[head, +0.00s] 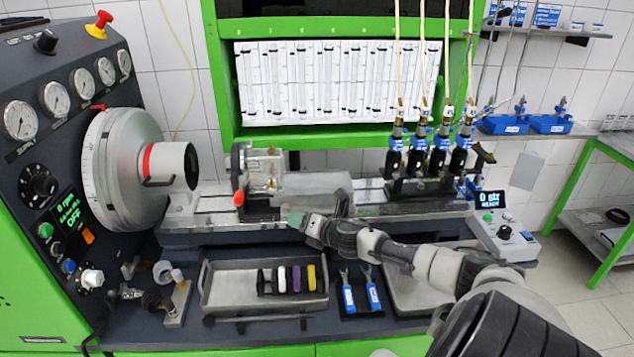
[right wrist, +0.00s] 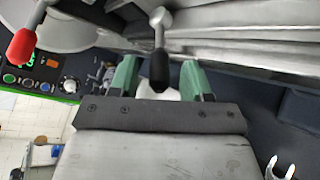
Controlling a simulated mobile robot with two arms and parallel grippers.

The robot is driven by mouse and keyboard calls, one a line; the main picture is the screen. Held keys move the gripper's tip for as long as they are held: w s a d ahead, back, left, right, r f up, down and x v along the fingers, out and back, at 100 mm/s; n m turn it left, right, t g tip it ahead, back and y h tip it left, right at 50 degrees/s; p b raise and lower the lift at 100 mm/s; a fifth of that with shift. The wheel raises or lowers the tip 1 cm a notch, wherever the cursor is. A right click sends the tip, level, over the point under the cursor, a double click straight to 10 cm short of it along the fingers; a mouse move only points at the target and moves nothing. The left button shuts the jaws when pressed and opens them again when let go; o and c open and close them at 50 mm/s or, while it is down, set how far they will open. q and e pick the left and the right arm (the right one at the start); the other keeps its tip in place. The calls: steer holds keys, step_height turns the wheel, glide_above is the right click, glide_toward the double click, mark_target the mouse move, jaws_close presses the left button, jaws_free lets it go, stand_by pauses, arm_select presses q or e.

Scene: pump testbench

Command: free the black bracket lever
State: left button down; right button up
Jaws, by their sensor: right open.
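A lever with a black grip (right wrist: 160,70) on a short metal stem shows in the right wrist view. Its grip lies between the two green fingers of my right gripper (right wrist: 160,82), with gaps visible on both sides. The fingers are apart. In the head view my right gripper (head: 297,219) is at the front edge of the bench rail, right of the red-knobbed lever (head: 239,198). I cannot make out the black grip there. That red knob (right wrist: 22,45) is at the upper left in the right wrist view. My left gripper is not in view.
The metal rail (head: 400,209) runs behind my right gripper and carries black injector holders with hoses. Below lie a grey tray (head: 228,305) with coloured pieces and blue-handled tools (head: 348,297). The large round drum (head: 110,170) and gauge panel stand left.

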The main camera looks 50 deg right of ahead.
steer(key=b+v, duration=0.1)
steer(key=v, duration=0.9)
steer(key=shift+w+a, duration=0.1)
